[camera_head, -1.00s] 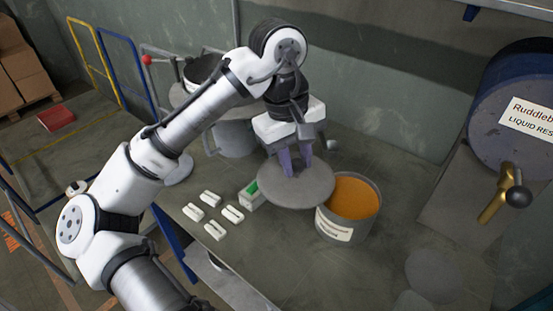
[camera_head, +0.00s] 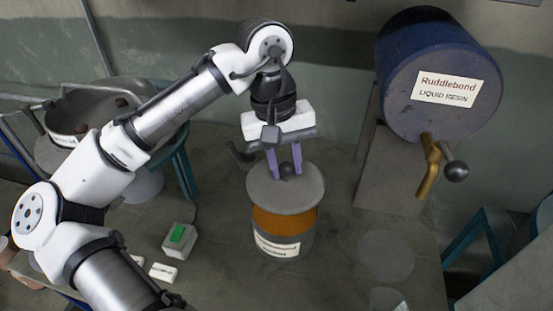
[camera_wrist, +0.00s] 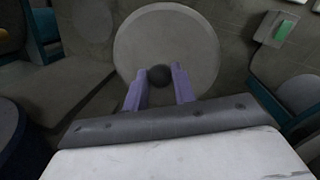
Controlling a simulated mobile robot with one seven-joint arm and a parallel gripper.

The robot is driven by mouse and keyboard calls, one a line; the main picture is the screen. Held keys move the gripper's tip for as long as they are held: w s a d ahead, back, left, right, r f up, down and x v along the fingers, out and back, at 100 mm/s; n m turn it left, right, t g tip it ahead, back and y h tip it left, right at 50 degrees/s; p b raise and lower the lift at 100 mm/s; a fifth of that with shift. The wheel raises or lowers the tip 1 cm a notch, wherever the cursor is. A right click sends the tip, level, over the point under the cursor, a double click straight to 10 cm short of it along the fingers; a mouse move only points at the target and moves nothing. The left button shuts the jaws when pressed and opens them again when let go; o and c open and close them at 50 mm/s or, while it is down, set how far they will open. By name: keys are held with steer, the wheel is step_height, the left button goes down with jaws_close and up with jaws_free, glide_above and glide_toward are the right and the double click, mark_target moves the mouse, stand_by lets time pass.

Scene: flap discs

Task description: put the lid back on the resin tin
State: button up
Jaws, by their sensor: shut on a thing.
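The lid (camera_head: 262,190) is a grey round disc with a dark knob (camera_head: 286,169) at its middle. My gripper (camera_head: 285,172) is shut on this knob and holds the lid above the resin tin (camera_head: 280,247). The tin is a grey can with a white label and orange resin (camera_head: 275,222) inside. In the head view the lid covers the far part of the opening, and the near part of the resin shows below it. In the wrist view the lid (camera_wrist: 150,40) and its knob (camera_wrist: 160,75) sit between the purple fingers. The tin is hidden there by the lid.
A blue Ruddlebond drum (camera_head: 410,70) with a brass tap (camera_head: 430,165) is at the right. A white box with a green display (camera_head: 179,238) and small white pieces (camera_head: 163,272) lie left of the tin. A round pan (camera_head: 85,115) stands at the back left.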

mark_target(284, 180)
steer(key=shift+f+b, duration=2.3)
steer(key=shift+b, duration=0.1)
steer(key=shift+f, duration=0.85)
steer(key=shift+r+p, duration=0.1)
steer(key=shift+p, duration=0.4)
steer(key=shift+f+p, duration=0.25)
steer(key=shift+p, duration=0.3)
stand_by(0.4)
steer(key=o, duration=1.6)
